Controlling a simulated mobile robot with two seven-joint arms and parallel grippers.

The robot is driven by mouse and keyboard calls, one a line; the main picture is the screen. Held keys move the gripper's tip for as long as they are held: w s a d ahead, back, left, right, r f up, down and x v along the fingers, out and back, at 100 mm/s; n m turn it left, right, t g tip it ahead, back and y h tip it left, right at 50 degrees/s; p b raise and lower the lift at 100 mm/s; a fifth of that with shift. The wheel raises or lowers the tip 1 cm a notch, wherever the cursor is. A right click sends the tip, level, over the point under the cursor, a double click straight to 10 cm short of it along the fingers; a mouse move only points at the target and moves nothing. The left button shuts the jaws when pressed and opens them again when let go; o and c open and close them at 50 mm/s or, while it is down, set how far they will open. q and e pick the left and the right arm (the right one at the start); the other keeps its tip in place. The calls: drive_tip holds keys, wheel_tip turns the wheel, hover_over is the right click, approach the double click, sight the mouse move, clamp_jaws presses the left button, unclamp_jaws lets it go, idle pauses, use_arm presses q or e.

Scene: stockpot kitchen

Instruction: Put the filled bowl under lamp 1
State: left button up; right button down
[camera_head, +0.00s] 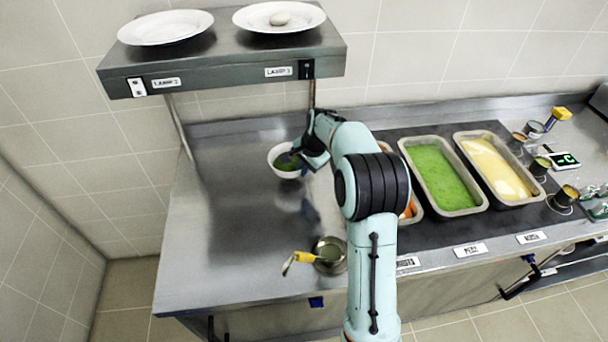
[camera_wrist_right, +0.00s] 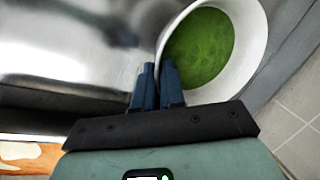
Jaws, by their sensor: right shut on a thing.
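A white bowl (camera_head: 271,159) filled with green food is on or just above the steel counter, below the right part of the lamp shelf (camera_head: 230,65). My right gripper (camera_head: 294,156) is shut on the bowl's rim. In the right wrist view, the fingers (camera_wrist_right: 158,86) pinch the wall of the bowl (camera_wrist_right: 252,52), one inside and one outside. The bowl looks roughly level. The shelf has two small labels; the left seems to read lamp 2, and the right label (camera_head: 278,71) is hard to read, perhaps lamp 1. My left gripper is out of view.
Two white plates (camera_head: 165,27) lie on the shelf. A small metal pot (camera_head: 331,256) with a yellow-handled tool stands at the counter's front. Food trays with green (camera_head: 440,178) and yellow (camera_head: 495,170) contents are at right. The counter's left part is clear.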

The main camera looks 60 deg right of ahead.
wheel_tip(320, 180, down, 3)
drive_tip(key=shift+f, duration=0.1)
drive_tip(key=shift+w+d+f, duration=0.15)
drive_tip(key=shift+w+d, duration=0.05)
drive_tip(key=shift+w, duration=0.05)
drive_tip(key=shift+f, duration=0.1)
drive_tip(key=c, duration=1.2)
unclamp_jaws()
drive_tip(key=v, duration=1.2)
drive_tip(key=shift+s+p, duration=0.15)
drive_tip(key=shift+p, duration=0.25)
